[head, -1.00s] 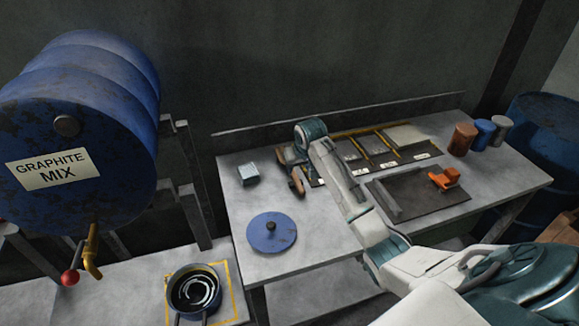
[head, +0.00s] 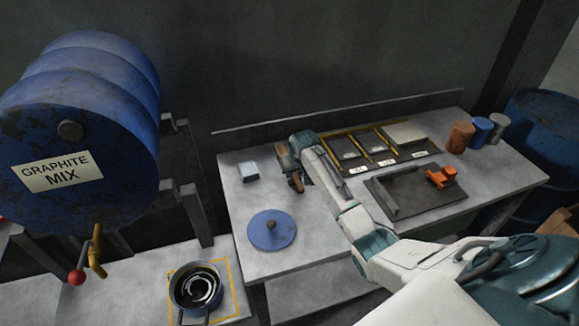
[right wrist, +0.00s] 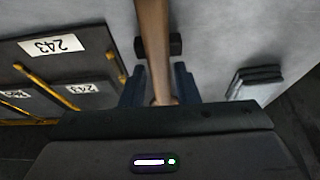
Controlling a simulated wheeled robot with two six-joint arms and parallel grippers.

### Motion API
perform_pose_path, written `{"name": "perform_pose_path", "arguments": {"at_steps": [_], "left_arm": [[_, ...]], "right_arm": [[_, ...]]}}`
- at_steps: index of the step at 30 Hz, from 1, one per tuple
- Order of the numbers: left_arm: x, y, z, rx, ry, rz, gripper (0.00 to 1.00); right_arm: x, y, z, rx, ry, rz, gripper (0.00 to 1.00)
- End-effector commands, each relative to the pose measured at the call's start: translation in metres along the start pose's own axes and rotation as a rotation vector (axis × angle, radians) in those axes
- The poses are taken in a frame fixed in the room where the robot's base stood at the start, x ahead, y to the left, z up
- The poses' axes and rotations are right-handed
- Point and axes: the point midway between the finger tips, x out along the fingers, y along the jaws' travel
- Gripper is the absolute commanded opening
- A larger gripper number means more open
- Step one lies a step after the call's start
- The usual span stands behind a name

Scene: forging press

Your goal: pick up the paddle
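The paddle (head: 289,161) has a brown wooden handle and stands at the back left of the workbench, partly hidden behind my right gripper (head: 297,174). In the right wrist view its handle (right wrist: 153,40) runs down between the two dark fingers of the right gripper (right wrist: 159,80). The fingers lie close along both sides of the handle; I cannot tell whether they press on it. A black block (right wrist: 175,45) shows behind the handle. The paddle's far end is not visible. My left gripper is not in view.
A grey block (head: 248,171) and a blue lid (head: 271,230) lie left of my arm. Labelled plates in a yellow-divided rack (head: 380,153), a dark tray (head: 420,203) with an orange part (head: 441,177), and several cans (head: 460,138) stand to the right. A pot (head: 196,288) stands at lower left.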

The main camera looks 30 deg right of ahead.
Motion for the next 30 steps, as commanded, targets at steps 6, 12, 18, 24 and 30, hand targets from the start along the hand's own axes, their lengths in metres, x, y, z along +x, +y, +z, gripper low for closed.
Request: {"name": "perform_pose_path", "arguments": {"at_steps": [6, 12, 18, 24, 30], "left_arm": [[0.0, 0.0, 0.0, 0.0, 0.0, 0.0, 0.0], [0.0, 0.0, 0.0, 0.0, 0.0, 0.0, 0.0], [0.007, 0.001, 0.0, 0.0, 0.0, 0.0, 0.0], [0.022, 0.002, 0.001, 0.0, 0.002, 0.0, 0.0], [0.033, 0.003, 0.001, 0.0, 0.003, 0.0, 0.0]], "right_arm": [[0.0, 0.0, 0.0, 0.0, 0.0, 0.0, 0.0], [0.0, 0.0, 0.0, 0.0, 0.0, 0.0, 0.0], [-0.008, 0.0, -0.004, 0.0, 0.002, 0.0, 0.0], [-0.033, -0.002, -0.007, -0.002, 0.0, -0.001, 0.0], [-0.052, -0.014, 0.032, -0.002, 0.001, -0.001, 0.0]]}}
